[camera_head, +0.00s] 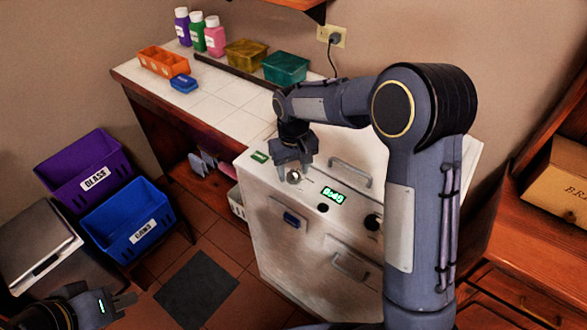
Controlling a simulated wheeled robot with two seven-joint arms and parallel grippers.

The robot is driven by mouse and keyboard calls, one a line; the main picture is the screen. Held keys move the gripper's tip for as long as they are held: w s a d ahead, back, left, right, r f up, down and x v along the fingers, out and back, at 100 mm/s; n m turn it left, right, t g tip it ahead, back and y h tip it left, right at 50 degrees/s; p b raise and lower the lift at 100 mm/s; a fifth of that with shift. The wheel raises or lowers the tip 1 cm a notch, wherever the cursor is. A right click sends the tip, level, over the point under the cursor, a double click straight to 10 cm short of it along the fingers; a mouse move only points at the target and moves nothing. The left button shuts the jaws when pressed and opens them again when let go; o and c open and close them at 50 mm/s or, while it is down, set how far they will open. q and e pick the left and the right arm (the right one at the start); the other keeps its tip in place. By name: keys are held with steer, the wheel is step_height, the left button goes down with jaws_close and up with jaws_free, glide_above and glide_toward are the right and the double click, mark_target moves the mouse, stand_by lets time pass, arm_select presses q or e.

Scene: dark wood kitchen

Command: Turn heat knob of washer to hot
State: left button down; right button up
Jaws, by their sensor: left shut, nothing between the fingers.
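The white washer (270,235) stands right of centre, with its control panel on top. A round silver knob (293,176) sits at the panel's left, a small black knob (323,208) below a green lit display (332,195), and a larger black knob (372,222) at the right. I cannot read which is the heat knob or its setting. My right gripper (292,166) points down at the silver knob; its fingers are small and partly hidden, so contact and opening are unclear. My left gripper (124,300) is shut and empty at the bottom left, above the floor, away from the washer.
A purple bin (84,172) and a blue bin (128,217) stand at the left. A tiled counter (215,98) behind holds bottles, an orange tray (163,62) and boxes. My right arm covers the washer's right side. The floor mat (197,288) is clear.

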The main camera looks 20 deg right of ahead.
mark_target(293, 172)
steer(key=shift+o, duration=0.6)
step_height(293, 172, up, 8)
steer(key=shift+f, duration=0.25)
steer(key=shift+r, duration=0.15)
steer(key=shift+s+d+r, duration=0.15)
steer(key=shift+s+d, duration=0.05)
steer(key=shift+d, duration=0.05)
steer(key=s+d+r+m+t+y, duration=0.1)
steer(key=s+d+r+y, duration=0.1)
steer(key=s+d+r, duration=0.35)
steer(key=s+f+m+t+y, duration=0.1)
steer(key=s+f+t, duration=0.1)
steer(key=s, duration=0.9)
steer(key=s+f+m+t, duration=0.1)
steer(key=s+f+t, duration=0.1)
steer(key=s, duration=0.9)
steer(key=shift+s+a+t+y, duration=0.2)
steer(key=shift+t+y, duration=0.1)
steer(key=shift+y, duration=0.1)
